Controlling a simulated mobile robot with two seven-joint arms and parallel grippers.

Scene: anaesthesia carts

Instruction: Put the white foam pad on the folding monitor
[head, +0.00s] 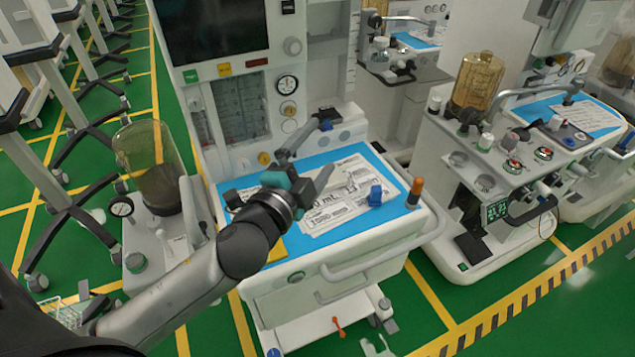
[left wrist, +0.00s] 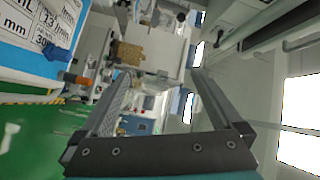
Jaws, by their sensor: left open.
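My left gripper (head: 318,150) is open and empty, above the back left part of the cart's blue top (head: 322,262). In the left wrist view its two fingers (left wrist: 163,80) stand wide apart with nothing between them. White printed packages (head: 345,212) lie flat on the blue top, partly behind the gripper. I cannot make out a white foam pad for certain. A large dark screen (head: 210,28) is on the machine behind this cart top; I cannot tell whether it is the folding monitor. My right gripper is not in view.
A blue item (head: 375,196) and an orange-capped object (head: 415,190) stand at the top's right side. An amber canister (head: 150,165) is left of my arm. A second machine (head: 500,165) stands to the right. Green floor is free at the front right.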

